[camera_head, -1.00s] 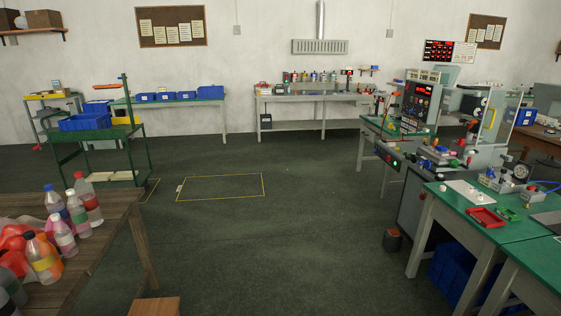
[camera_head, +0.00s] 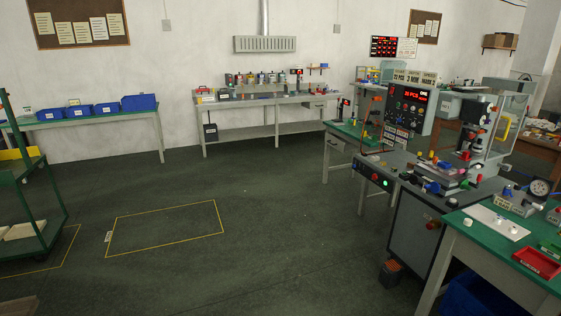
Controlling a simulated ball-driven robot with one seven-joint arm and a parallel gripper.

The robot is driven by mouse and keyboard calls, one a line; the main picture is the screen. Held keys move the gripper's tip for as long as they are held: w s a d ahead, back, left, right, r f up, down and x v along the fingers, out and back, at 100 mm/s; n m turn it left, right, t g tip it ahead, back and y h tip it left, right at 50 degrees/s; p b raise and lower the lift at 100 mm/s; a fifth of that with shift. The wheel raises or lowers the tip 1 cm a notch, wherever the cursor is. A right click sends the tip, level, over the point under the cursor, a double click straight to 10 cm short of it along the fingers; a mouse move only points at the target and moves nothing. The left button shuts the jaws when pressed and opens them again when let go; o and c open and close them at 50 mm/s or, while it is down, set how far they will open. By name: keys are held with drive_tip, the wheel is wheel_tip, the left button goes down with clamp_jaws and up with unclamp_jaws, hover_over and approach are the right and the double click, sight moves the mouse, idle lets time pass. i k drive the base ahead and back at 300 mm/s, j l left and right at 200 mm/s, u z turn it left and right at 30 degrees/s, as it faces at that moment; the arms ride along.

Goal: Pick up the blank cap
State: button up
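Small pale pieces, perhaps caps (camera_head: 513,230), sit on and near a white plate (camera_head: 483,213) on the green-topped table at the right. They are too small to tell which, if any, is the blank cap. The pad printer (camera_head: 465,153) stands behind that table, with colored parts around its base. My gripper is not in view.
A grey cabinet (camera_head: 414,232) with a lit green button stands below the printer, a dark pedal-like box (camera_head: 391,272) at its foot. A red tray (camera_head: 537,262) lies on the near green table. A green cart (camera_head: 30,205) stands left. The middle floor with a yellow-outlined rectangle (camera_head: 166,227) is clear.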

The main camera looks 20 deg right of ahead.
sight(468, 222)
drive_tip(key=i+l+z, duration=0.1)
drive_tip(key=i, duration=0.4)
drive_tip(key=i+l, duration=0.25)
drive_tip(key=i, duration=0.25)
drive_tip(key=i+l+z, duration=0.15)
drive_tip(key=i, duration=0.3)
drive_tip(key=i+l, duration=0.2)
drive_tip(key=l, duration=0.2)
drive_tip(key=i+l+z, duration=0.1)
drive_tip(key=l, duration=0.25)
drive_tip(key=i+l, duration=0.3)
drive_tip(key=l+z, duration=0.15)
drive_tip(key=l, duration=0.9)
